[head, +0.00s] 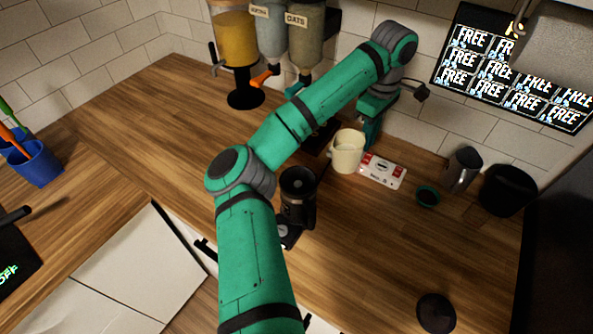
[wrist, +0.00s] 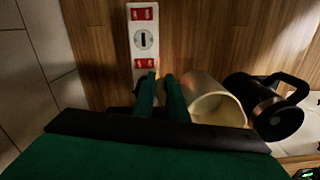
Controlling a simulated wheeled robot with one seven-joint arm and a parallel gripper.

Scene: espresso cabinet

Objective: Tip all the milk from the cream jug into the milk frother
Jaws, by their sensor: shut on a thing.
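The cream jug (head: 347,152) is a cream-coloured pitcher at mid-counter, roughly upright with its mouth up. My gripper (head: 371,133) is at its right side in the head view. In the wrist view my gripper (wrist: 160,95) has its green fingers close together against the side of the jug (wrist: 213,100), shut on it, probably at the handle, which the fingers hide. I cannot tell whether the jug touches the counter or how much milk it holds. The milk frother (head: 298,190), black with an open top and a handle, stands in front-left of the jug; it also shows in the wrist view (wrist: 275,116).
A white and red box (head: 383,171) lies right of the jug. Further right are a green cup (head: 428,197), a steel pitcher (head: 462,168) and a black container (head: 507,190). A dark round lid (head: 436,313) lies near the front. Dispensers (head: 235,40) stand at the back.

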